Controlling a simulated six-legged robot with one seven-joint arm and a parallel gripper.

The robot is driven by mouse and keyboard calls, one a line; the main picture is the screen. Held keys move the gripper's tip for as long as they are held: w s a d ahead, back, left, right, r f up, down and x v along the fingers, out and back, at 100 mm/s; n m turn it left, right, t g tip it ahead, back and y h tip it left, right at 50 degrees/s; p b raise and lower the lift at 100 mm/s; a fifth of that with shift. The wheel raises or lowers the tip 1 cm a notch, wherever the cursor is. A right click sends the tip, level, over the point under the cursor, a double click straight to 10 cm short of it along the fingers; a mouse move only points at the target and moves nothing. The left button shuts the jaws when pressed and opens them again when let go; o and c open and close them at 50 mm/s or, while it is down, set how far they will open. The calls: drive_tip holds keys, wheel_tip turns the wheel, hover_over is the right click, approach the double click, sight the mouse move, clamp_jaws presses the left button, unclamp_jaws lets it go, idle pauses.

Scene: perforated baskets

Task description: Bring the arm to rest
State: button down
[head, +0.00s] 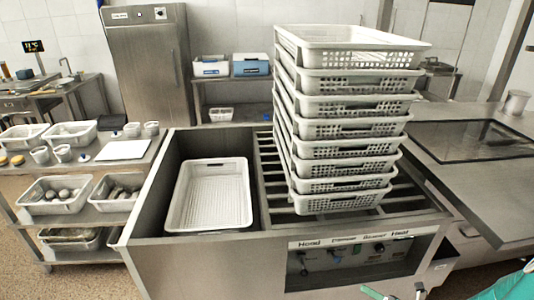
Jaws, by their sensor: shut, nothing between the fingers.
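My gripper cannot be made out in the head view. A tall stack of white perforated baskets (345,128) stands upright on the slatted metal rack (262,165) of the steel counter. The top basket (350,38) looks empty. A single white tray (210,195) with a ribbed floor lies empty in the sunken bay left of the stack.
A control panel (350,250) with knobs is on the counter's front. A dark glass-topped counter (470,139) is at right. A left side table (85,160) holds several filled baskets. A steel cabinet (150,65) stands behind. Small greenish parts at the bottom edge are unclear.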

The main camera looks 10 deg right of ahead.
drive_tip(key=s+a+r+n+g+h, duration=0.1)
drive_tip(key=a+r+n+g+h, duration=0.1)
drive_tip(key=a+r+n+g, duration=1.35)
drive_tip(key=s+a+r+n+t+h, duration=0.3)
drive_tip(key=r+n, duration=0.6)
drive_tip(key=n, duration=0.3)
drive_tip(key=s+a+r+n+t+h, duration=0.4)
drive_tip(key=s+a+r+n, duration=0.2)
drive_tip(key=n, duration=0.5)
drive_tip(key=shift+a+r+n+h, duration=0.3)
drive_tip(key=shift+a+r+n, duration=0.05)
drive_tip(key=shift+r, duration=1.05)
